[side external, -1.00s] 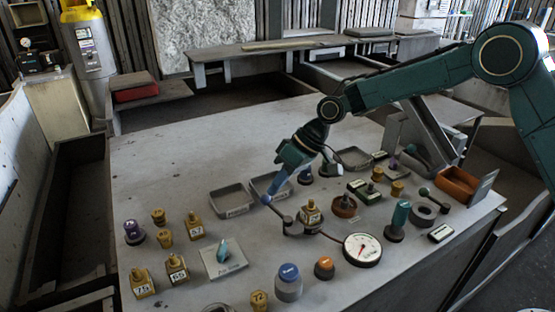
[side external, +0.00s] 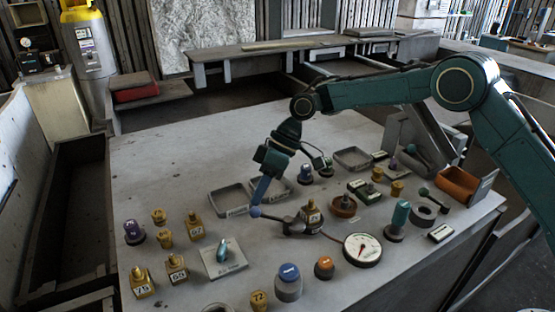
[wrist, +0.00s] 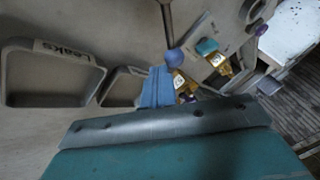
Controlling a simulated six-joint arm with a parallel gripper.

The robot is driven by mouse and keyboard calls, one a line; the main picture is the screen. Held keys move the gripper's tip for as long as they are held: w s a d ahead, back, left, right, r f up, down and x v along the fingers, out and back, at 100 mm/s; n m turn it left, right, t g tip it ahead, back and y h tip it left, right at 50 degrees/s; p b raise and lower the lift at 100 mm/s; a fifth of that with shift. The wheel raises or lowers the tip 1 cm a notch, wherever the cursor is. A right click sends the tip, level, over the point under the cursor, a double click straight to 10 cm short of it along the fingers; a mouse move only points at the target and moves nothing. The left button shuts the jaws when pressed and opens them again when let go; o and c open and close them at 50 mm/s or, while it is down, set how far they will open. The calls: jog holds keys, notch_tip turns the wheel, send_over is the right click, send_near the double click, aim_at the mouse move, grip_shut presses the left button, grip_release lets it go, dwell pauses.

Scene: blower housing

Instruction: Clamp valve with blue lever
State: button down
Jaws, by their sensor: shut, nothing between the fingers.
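A dark lever arm with a blue ball knob (side external: 255,211) reaches left from a dark clamp base (side external: 292,226), beside a brass numbered block (side external: 312,216). The knob also shows in the wrist view (wrist: 175,57), at the end of a dark rod. My gripper (side external: 258,201) has its blue fingers shut and empty, pointing down. Their tips are right at the knob; whether they touch it is hard to tell. In the wrist view the shut fingers (wrist: 157,88) end just beside the knob. A pale plate (side external: 223,262) with a teal-blue lever (side external: 221,250) lies in front.
Two grey trays (side external: 229,212) lie behind the lever. Several brass pieces stand front left, such as one marked 75 (side external: 142,287). A round dial gauge (side external: 362,250), a blue-topped knob (side external: 288,275) and a teal-handled tool (side external: 399,220) stand right. The table's far left is clear.

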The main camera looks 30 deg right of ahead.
aim_at(252, 210)
jog(key=shift+s+a+n+g, duration=0.3)
jog(key=shift+a+n+g, duration=0.1)
jog(key=shift+a+n, duration=0.25)
jog(key=shift+s+a, duration=0.95)
jog(key=shift+s, duration=0.15)
jog(key=shift+r, duration=0.1)
jog(key=v, duration=1.2)
jog(key=shift+a+r, duration=0.1)
